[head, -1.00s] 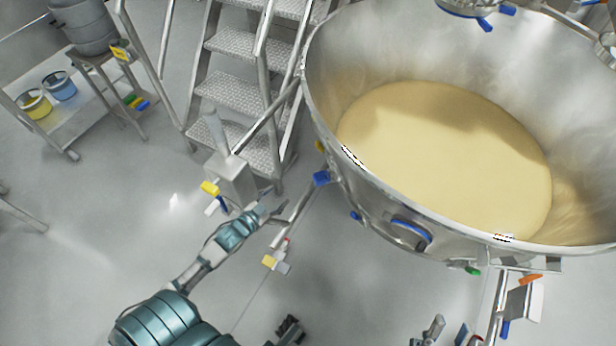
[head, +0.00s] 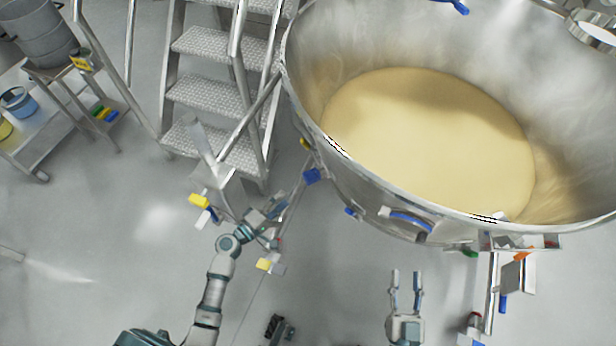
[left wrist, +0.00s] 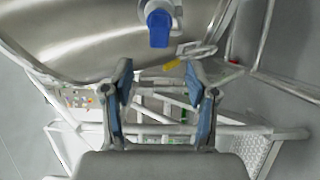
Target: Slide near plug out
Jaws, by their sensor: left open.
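No part is clearly recognisable as the near plug. A blue block-like handle (head: 312,176) sits on the left outer side of the big steel bowl (head: 370,185). A blue piece on a pale fitting (left wrist: 158,28) shows ahead of the fingers in the left wrist view; it looks like the same one. My left gripper (head: 279,203) is just below and left of the blue handle, apart from it. In the left wrist view its two fingers (left wrist: 160,78) are spread and empty. My right gripper (head: 405,277) is open and empty below the bowl, fingers pointing up the picture.
Metal steps (head: 215,95) and a slanted rail stand left of the bowl. A steel post (head: 215,170) with yellow and blue parts (head: 200,201) is close to my left arm. A low yellow-and-white part (head: 265,264) lies below it. Open floor (head: 100,220) spreads left.

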